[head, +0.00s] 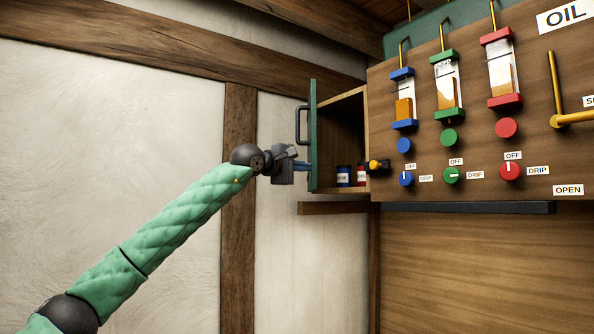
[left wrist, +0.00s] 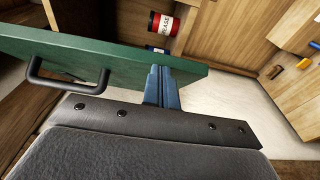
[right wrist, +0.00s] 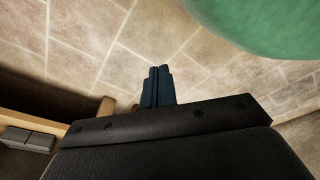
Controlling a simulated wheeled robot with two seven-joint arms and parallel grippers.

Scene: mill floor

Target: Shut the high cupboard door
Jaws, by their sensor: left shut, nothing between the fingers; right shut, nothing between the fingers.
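The high cupboard (head: 348,118) stands open on the wall, left of the oil panel. Its green door (head: 313,150) is swung out and shows nearly edge-on in the head view. A dark bar handle (head: 301,125) is on the door's left face. My left gripper (head: 306,166) is shut and empty, with its blue fingers at that face, below the handle. In the left wrist view the fingertips (left wrist: 160,72) overlap the green door (left wrist: 130,58), right of the handle (left wrist: 66,82); I cannot tell whether they touch. My right gripper (right wrist: 155,75) is shut and empty over the tiled floor.
Small cans (head: 344,177) stand inside the cupboard; a red can (left wrist: 162,24) shows in the left wrist view. A dark-yellow knob (head: 376,166) juts beside the opening. The oil panel (head: 450,110) carries gauges, knobs and a lever (head: 557,100). A ledge (head: 330,208) runs below.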

